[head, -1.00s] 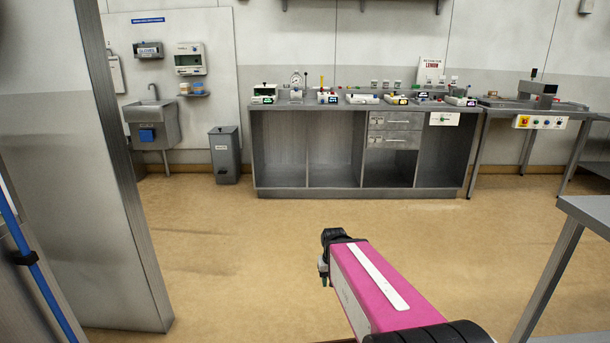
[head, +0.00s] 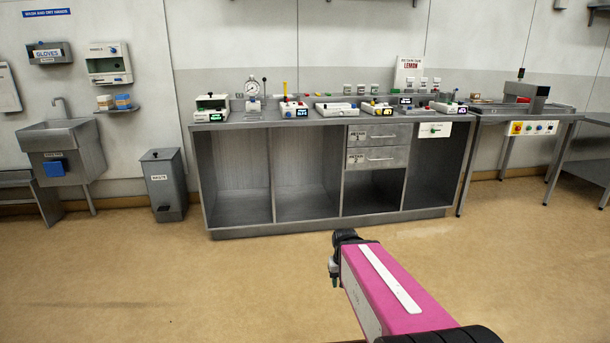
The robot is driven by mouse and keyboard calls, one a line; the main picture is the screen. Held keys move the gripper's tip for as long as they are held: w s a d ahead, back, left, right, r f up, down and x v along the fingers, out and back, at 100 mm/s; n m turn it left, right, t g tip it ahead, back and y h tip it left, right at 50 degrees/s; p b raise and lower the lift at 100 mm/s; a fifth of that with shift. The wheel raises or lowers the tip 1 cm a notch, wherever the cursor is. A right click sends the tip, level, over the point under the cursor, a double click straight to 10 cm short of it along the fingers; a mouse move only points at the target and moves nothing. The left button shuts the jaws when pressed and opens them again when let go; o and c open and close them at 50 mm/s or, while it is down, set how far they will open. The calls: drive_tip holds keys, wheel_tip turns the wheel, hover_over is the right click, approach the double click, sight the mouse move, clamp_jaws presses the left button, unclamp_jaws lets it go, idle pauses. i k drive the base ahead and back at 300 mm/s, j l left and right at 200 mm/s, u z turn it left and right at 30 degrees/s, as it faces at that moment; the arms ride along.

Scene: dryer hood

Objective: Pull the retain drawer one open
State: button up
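Two grey metal drawers sit one above the other under the steel bench top in the head view. The upper drawer (head: 378,134) and the lower drawer (head: 378,158) each have a bar handle and a small white label at the left.
The steel bench (head: 270,229) has open bays and several instruments on top. A waste bin (head: 165,186) and a sink (head: 65,140) stand at left. A table with a control panel (head: 532,128) stands at right. The floor before the bench is clear.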

sight(398, 133)
drive_tip(key=i+l+z, duration=0.3)
drive_tip(key=i, duration=0.4)
drive_tip(key=i+z, duration=0.25)
drive_tip(key=i, duration=0.4)
drive_tip(key=i+l+u, duration=0.25)
drive_tip(key=i+l, duration=0.15)
drive_tip(key=l, duration=0.2)
drive_tip(key=i+l+u, duration=0.25)
drive_tip(key=i+l, duration=0.15)
drive_tip(key=l, duration=0.25)
drive_tip(key=i+l+u, duration=0.1)
drive_tip(key=l, duration=0.25)
drive_tip(key=i+l+u, duration=0.1)
drive_tip(key=l, duration=0.3)
drive_tip(key=i, duration=0.1)
